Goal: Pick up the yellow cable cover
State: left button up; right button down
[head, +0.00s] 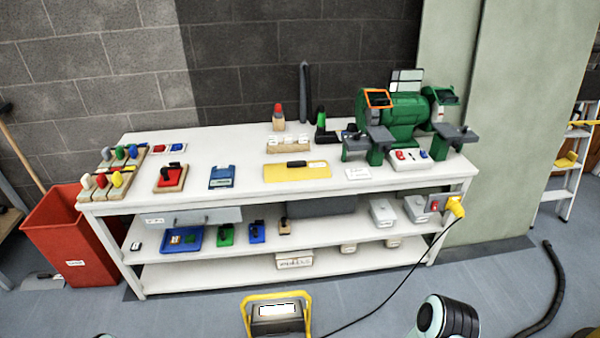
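A flat yellow panel (284,173) with a black handle (298,164) lies on the white workbench top, near the front edge and right of the middle. It looks like the cable cover, but I cannot read a label that confirms it. A yellow plug (456,207) with a black cable sits at a socket box on the bench's right front corner. Neither gripper shows its fingers in the head view. A rounded black and white part of my arm shows at the bottom right. Nothing of mine touches the yellow panel.
The workbench (232,143) carries a green bench grinder (405,115), a blue-topped box (222,177) and a red block (171,177). A red bin (72,235) stands at left. A yellow-framed unit (275,314) stands on the floor in front, its black cable (385,288) running to the plug.

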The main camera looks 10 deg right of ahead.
aim_at(299, 170)
jog(key=l+u, duration=0.1)
jog(key=u, duration=0.3)
jog(key=i+l+u, duration=0.1)
jog(key=u, duration=0.25)
jog(key=l+u, duration=0.15)
jog(key=u, duration=0.25)
jog(key=l+u, duration=0.1)
jog(key=u, duration=0.3)
jog(key=l+u, duration=0.3)
jog(key=l, duration=0.25)
jog(key=k+l+u, duration=0.15)
jog(key=l+u, duration=0.2)
jog(key=l, duration=0.15)
jog(key=k+l+u, duration=0.1)
jog(key=l, duration=0.25)
jog(key=k+l, duration=0.15)
jog(key=l, duration=0.2)
jog(key=k+l+u, duration=0.15)
jog(key=l, duration=0.2)
